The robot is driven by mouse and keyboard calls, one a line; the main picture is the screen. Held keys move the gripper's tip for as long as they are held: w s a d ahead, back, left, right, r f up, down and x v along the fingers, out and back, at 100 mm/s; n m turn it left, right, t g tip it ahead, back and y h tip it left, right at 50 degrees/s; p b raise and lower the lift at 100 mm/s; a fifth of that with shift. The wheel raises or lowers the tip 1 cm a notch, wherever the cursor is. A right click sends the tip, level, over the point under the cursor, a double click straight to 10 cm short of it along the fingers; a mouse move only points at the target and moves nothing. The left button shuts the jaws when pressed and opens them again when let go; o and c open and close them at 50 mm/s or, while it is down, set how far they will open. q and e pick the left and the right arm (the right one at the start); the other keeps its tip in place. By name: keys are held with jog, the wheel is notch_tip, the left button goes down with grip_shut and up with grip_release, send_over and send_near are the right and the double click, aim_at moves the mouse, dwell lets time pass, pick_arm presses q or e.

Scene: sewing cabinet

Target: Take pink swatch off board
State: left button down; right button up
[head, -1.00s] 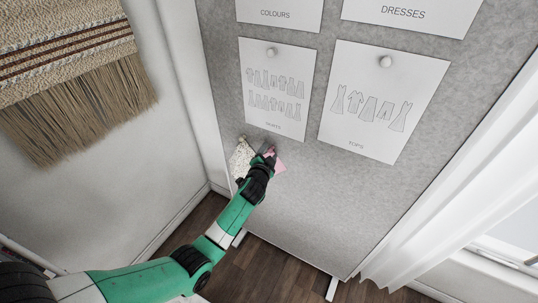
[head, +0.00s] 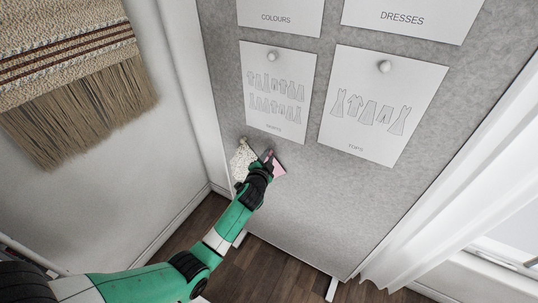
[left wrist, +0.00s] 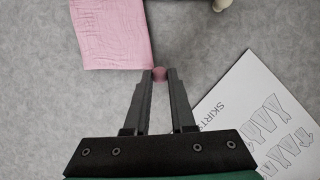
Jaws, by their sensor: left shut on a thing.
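The pink swatch (head: 278,170) is at the grey board's lower left, partly hidden by my left gripper in the head view. In the left wrist view the swatch (left wrist: 112,32) shows as a flat pink cloth at the upper left. My left gripper (left wrist: 160,76) is shut on a round pink pin (left wrist: 159,73) at the swatch's corner. I cannot tell whether the pin is still in the board. My left gripper (head: 267,157) is close to the board in the head view. My right gripper is not in view.
The grey board (head: 300,215) carries white paper sheets, including a skirts sheet (left wrist: 265,115) close to my left gripper. A cream patterned swatch (head: 242,160) hangs just left of the pink one. A white curtain (head: 430,220) is at the right. The board's lower middle is bare.

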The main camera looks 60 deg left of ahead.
pick_arm(q)
jog(key=shift+s+d+p, duration=0.5)
jog(key=shift+s, duration=0.25)
jog(key=s+d+p, duration=0.4)
jog(key=s+d, duration=0.1)
jog(key=s, duration=0.3)
jog(key=shift+s+d, duration=0.15)
jog(key=shift+d, duration=0.1)
